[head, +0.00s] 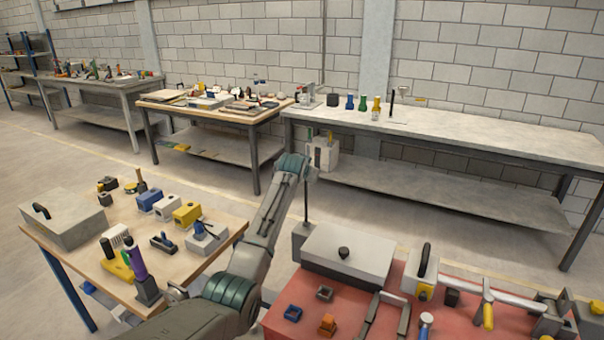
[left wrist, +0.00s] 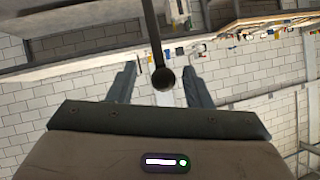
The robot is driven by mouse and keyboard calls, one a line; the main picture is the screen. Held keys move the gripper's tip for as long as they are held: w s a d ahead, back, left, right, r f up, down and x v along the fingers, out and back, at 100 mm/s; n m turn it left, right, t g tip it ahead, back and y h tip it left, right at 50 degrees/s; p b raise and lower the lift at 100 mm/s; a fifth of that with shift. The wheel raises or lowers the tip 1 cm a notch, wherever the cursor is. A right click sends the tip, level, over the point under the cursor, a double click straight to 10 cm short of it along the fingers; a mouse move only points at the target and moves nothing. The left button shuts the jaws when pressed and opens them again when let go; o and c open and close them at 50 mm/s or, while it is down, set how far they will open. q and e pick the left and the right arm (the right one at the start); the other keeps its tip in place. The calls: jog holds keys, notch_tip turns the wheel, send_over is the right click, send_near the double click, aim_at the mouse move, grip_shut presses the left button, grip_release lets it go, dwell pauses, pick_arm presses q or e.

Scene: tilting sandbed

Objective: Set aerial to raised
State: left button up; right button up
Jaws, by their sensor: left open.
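The aerial looks to be the thin dark rod (head: 306,203) standing upright from a small grey block at the left edge of the red bench. Its top is hidden behind my left wrist in the head view. In the left wrist view the rod (left wrist: 152,35) ends in a dark round knob (left wrist: 163,78). My left gripper (left wrist: 161,88) is open, with one finger on each side of the knob in that view. I see no contact, and cannot tell how deep the knob sits between the fingers. In the head view my left gripper is barely distinguishable. My right gripper is not in view.
The red bench (head: 285,324) carries a grey box with a black knob (head: 343,253), a lever with a yellow grip (head: 488,314) and small blocks. A wooden table (head: 195,262) with several tools stands left. A long grey bench (head: 450,130) stands behind, against the wall.

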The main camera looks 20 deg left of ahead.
pick_arm(q)
jog(key=b+v, duration=0.1)
jog(key=v, duration=0.5)
jog(key=shift+s+b, duration=0.2)
jog(key=shift+b, duration=0.15)
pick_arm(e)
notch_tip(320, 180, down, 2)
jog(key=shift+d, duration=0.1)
pick_arm(q)
jog(key=shift+d, duration=0.1)
